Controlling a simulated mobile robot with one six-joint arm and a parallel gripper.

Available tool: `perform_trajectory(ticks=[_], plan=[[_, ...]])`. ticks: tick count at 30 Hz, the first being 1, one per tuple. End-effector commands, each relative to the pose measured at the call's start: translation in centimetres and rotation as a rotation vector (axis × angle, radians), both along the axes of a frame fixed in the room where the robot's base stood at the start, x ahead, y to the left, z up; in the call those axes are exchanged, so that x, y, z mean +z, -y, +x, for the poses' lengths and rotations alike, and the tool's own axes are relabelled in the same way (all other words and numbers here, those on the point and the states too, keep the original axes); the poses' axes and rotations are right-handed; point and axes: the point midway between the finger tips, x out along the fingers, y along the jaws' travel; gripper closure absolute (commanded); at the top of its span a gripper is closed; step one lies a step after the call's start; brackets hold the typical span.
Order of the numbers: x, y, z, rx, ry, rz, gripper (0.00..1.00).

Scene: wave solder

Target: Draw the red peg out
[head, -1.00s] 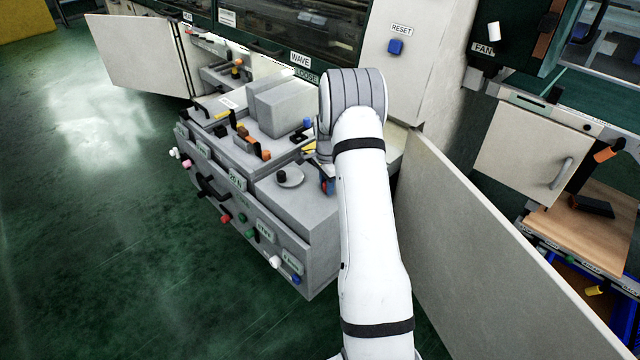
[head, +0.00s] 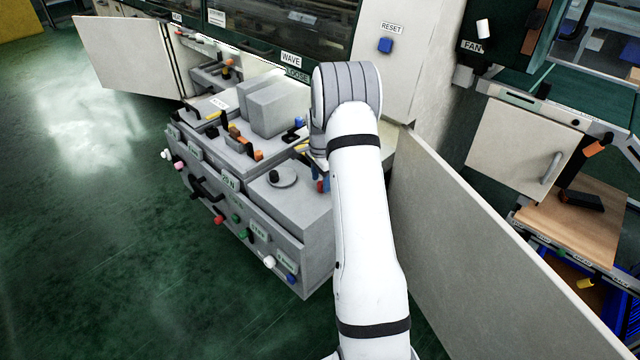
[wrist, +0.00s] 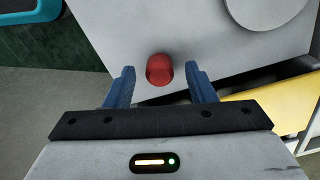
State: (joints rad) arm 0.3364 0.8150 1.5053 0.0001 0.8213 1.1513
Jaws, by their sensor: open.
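The red peg (wrist: 159,69) stands on a grey top surface in the wrist view, seen nearly end-on, so its depth in the surface is hidden. My gripper (wrist: 160,76) is open, with one blue finger on each side of the peg and a visible gap on both sides. In the head view a small red bit of the peg (head: 319,186) shows beside the blue fingers, at the right edge of the pulled-out grey unit (head: 318,225). My arm hides most of that spot.
A round grey disc (head: 281,178) lies on the unit top near the peg. Grey blocks (head: 274,108) stand farther back. Coloured knobs, including a red one (head: 218,219), line the unit front. An open door panel (head: 450,215) stands close to the right of my arm.

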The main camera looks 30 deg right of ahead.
Motion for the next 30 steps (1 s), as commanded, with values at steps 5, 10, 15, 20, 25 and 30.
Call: perform_trajectory(ticks=[5, 10, 15, 20, 25, 30], plan=[[3.4, 0.0, 0.0, 0.000, 0.002, -0.001, 0.50], [5.3, 0.0, -0.1, 0.000, 0.001, 0.000, 0.50], [5.7, -0.1, -0.1, 0.001, -0.001, 0.001, 0.50], [5.7, -0.1, -0.1, 0.001, -0.001, 0.001, 0.50], [5.7, -0.1, -0.1, 0.001, -0.001, 0.001, 0.50], [6.8, -0.6, -0.4, 0.026, 0.004, -0.002, 0.50]])
